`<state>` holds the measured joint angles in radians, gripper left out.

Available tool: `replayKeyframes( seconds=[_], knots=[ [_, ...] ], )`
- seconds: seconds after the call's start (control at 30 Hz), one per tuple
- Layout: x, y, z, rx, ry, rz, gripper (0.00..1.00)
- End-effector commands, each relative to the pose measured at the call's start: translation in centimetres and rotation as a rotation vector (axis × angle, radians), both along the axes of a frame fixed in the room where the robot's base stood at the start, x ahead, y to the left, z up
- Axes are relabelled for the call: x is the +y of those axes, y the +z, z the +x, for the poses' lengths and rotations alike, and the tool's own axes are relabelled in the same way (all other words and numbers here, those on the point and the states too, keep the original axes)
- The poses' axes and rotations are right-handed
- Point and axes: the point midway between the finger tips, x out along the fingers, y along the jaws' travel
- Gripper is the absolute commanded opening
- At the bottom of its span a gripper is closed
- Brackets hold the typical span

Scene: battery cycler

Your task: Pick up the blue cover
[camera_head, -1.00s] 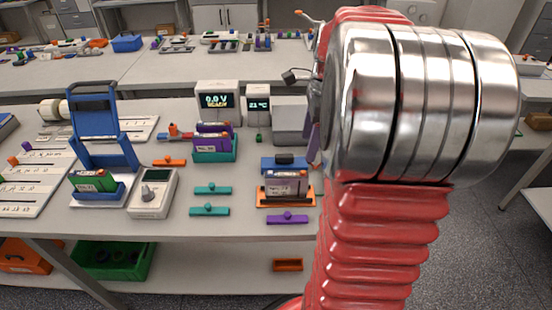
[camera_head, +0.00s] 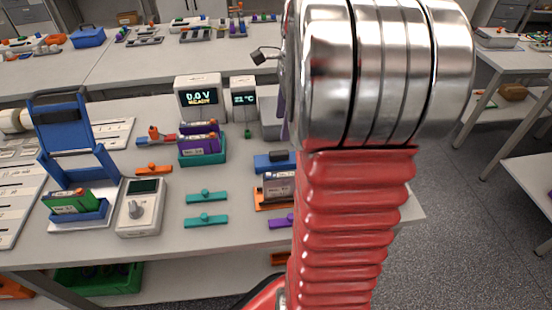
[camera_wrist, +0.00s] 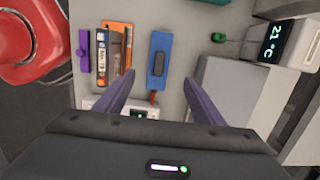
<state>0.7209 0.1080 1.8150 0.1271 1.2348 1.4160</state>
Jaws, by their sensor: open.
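The blue cover (camera_head: 270,163) is a flat blue bar with a dark handle, lying on the bench behind a battery cell in an orange tray; the arm hides its right end in the head view. In the wrist view the blue cover (camera_wrist: 166,48) lies lengthwise, beyond and between my purple fingers. My gripper (camera_wrist: 159,80) is open and empty, with its fingertips spread on either side of the cover's near end. The gap in height is hard to judge. In the head view my gripper is mostly hidden by the arm.
The orange tray (camera_wrist: 124,30) with its cell stands left of the cover in the wrist view. A grey box (camera_wrist: 222,95) and a 21 °C display (camera_head: 244,99) are close by. Teal bars (camera_head: 207,196), a meter (camera_head: 140,210) and a blue stand (camera_head: 70,140) occupy the bench.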

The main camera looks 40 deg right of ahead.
Motion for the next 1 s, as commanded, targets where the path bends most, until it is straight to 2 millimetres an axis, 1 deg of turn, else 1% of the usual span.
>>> replayKeyframes(
  seconds=[0.17,0.27,0.7,0.83,1.0],
  knots=[
    [0.2,-0.2,0.2,0.000,0.006,0.000,0.62],
    [0.3,-0.8,0.3,0.001,0.007,0.001,0.62],
    [1.0,-7.2,0.7,0.002,0.008,0.003,0.62],
    [1.1,-8.3,0.8,0.000,0.008,0.001,0.62],
    [1.1,-8.6,0.8,0.000,0.009,0.000,0.62]
  ],
)
